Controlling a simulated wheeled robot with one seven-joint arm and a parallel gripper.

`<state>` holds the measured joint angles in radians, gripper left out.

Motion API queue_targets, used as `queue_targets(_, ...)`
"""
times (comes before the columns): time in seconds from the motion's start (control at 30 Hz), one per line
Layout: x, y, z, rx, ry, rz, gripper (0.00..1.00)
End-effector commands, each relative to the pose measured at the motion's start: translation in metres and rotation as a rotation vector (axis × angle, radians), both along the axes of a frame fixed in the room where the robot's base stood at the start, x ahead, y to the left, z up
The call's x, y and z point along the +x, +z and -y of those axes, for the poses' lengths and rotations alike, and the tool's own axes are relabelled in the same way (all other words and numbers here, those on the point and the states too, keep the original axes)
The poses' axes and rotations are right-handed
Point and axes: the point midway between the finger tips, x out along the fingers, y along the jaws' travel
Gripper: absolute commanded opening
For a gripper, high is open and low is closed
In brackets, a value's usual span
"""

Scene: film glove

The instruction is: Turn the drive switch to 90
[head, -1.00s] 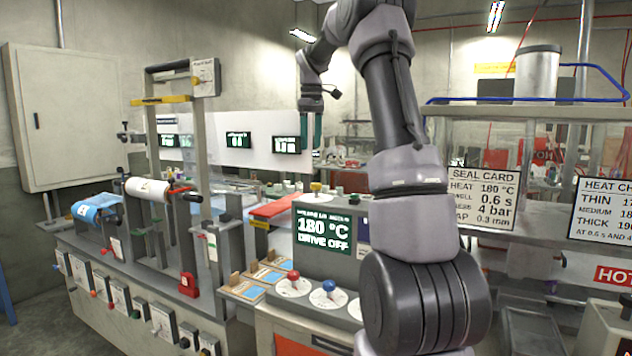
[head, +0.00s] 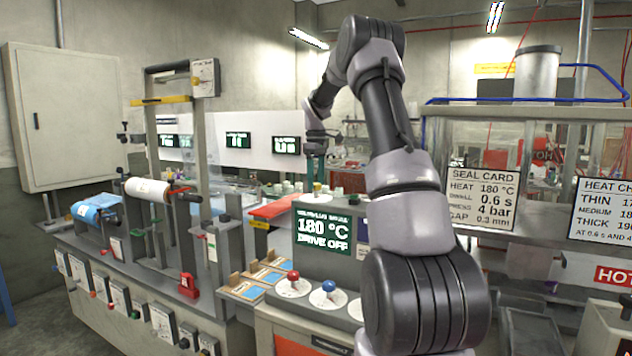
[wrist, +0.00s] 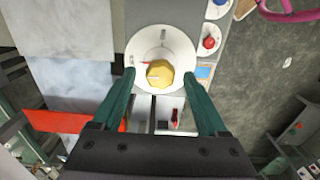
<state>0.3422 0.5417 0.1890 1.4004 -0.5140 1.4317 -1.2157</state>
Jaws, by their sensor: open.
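A yellow round knob (wrist: 160,73) sits on a white round dial (wrist: 161,43) in the wrist view. The knob has a pale line toward its left side, and a small red mark lies on the dial beside it. My gripper (wrist: 158,76) is open, with one green finger on each side of the knob. No clear contact shows. In the head view my gripper (head: 317,178) points down at the top of the console. The console screen (head: 324,232) reads "180 °C" and "DRIVE OFF". I cannot read any numbers around the dial.
A red knob (head: 293,276) and a blue knob (head: 328,287) stand on white dials at the console's front. A seal card (head: 483,198) stands at the right. A red strip (wrist: 70,121) lies left of my fingers in the wrist view.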

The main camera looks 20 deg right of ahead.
Motion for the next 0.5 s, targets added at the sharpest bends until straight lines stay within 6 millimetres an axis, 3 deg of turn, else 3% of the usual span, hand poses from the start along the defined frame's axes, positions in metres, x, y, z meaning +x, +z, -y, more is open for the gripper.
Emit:
queue_targets(0.3,-0.0001,-0.0038,-0.0001,0.0,0.0,0.0,0.76)
queue_targets(0.33,-0.0001,-0.0037,-0.0001,0.0,0.0,0.0,0.72)
queue_targets(0.5,-0.0001,-0.0036,-0.0001,0.0,0.0,0.0,0.07)
